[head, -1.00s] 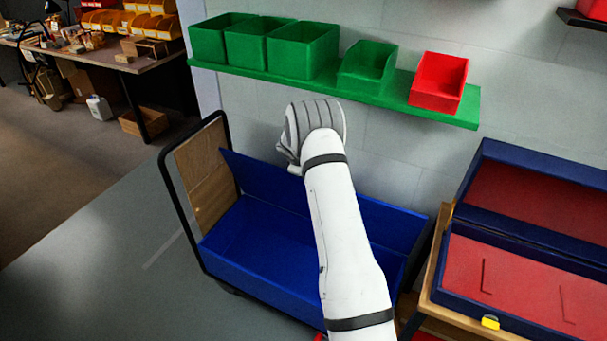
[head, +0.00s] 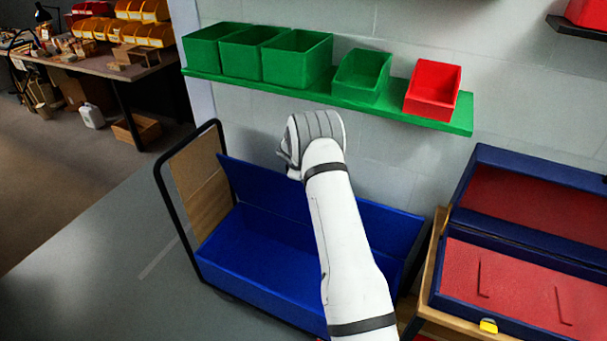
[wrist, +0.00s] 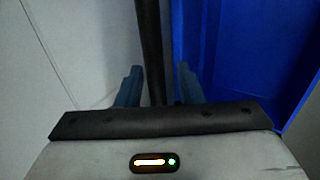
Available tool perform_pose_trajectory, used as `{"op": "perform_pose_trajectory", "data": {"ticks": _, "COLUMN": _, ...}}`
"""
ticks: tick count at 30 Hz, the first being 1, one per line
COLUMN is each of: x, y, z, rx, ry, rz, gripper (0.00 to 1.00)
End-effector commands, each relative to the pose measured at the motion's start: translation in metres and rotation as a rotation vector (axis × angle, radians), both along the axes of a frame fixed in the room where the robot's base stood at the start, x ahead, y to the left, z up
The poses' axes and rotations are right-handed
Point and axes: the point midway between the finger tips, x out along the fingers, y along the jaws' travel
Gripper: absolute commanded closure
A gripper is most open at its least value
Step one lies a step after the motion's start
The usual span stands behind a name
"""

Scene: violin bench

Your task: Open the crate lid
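The blue crate (head: 250,285) stands on a trolley, its top open and its inside showing empty where my arm does not cover it. Its blue lid (head: 265,188) stands raised along the back edge, tilted toward the wall. My gripper (wrist: 158,85) is over the back of the crate; in the head view my wrist hides the fingers. In the wrist view the two blue-grey fingers are apart. A dark bar (wrist: 150,40) runs between them; I cannot tell what it belongs to or whether they touch it. Blue surface fills the right of that view.
The trolley's black handle frame (head: 174,213) rises at the left. A green shelf (head: 300,90) with green bins and a red bin (head: 433,91) hangs above. An open case with red lining (head: 520,285) stands close on the right. Grey floor (head: 100,270) is free at the left.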

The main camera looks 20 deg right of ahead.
Motion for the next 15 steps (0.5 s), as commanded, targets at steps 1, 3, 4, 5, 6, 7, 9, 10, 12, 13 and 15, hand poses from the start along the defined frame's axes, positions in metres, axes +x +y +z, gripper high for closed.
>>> {"op": "perform_pose_trajectory", "data": {"ticks": 1, "x": 0.001, "y": 0.000, "z": 0.001, "rx": 0.000, "ry": -0.001, "rz": 0.001, "gripper": 0.66}}
{"op": "perform_pose_trajectory", "data": {"ticks": 3, "x": 0.001, "y": 0.001, "z": 0.001, "rx": 0.000, "ry": -0.003, "rz": 0.002, "gripper": 0.66}}
{"op": "perform_pose_trajectory", "data": {"ticks": 4, "x": 0.001, "y": 0.001, "z": 0.002, "rx": 0.000, "ry": -0.003, "rz": 0.002, "gripper": 0.66}}
{"op": "perform_pose_trajectory", "data": {"ticks": 5, "x": 0.001, "y": 0.002, "z": 0.002, "rx": 0.000, "ry": -0.003, "rz": 0.002, "gripper": 0.66}}
{"op": "perform_pose_trajectory", "data": {"ticks": 6, "x": 0.000, "y": 0.002, "z": 0.004, "rx": 0.001, "ry": -0.003, "rz": 0.003, "gripper": 0.66}}
{"op": "perform_pose_trajectory", "data": {"ticks": 7, "x": 0.000, "y": 0.003, "z": 0.005, "rx": 0.000, "ry": -0.004, "rz": 0.003, "gripper": 0.66}}
{"op": "perform_pose_trajectory", "data": {"ticks": 9, "x": -0.002, "y": 0.006, "z": 0.012, "rx": 0.000, "ry": -0.006, "rz": 0.003, "gripper": 0.66}}
{"op": "perform_pose_trajectory", "data": {"ticks": 10, "x": -0.004, "y": 0.007, "z": 0.015, "rx": 0.000, "ry": -0.005, "rz": 0.004, "gripper": 0.66}}
{"op": "perform_pose_trajectory", "data": {"ticks": 12, "x": -0.008, "y": 0.011, "z": 0.023, "rx": 0.000, "ry": -0.005, "rz": 0.004, "gripper": 0.66}}
{"op": "perform_pose_trajectory", "data": {"ticks": 13, "x": -0.010, "y": 0.013, "z": 0.027, "rx": -0.001, "ry": -0.005, "rz": 0.003, "gripper": 0.66}}
{"op": "perform_pose_trajectory", "data": {"ticks": 15, "x": -0.014, "y": 0.018, "z": 0.037, "rx": -0.001, "ry": -0.005, "rz": 0.004, "gripper": 0.66}}
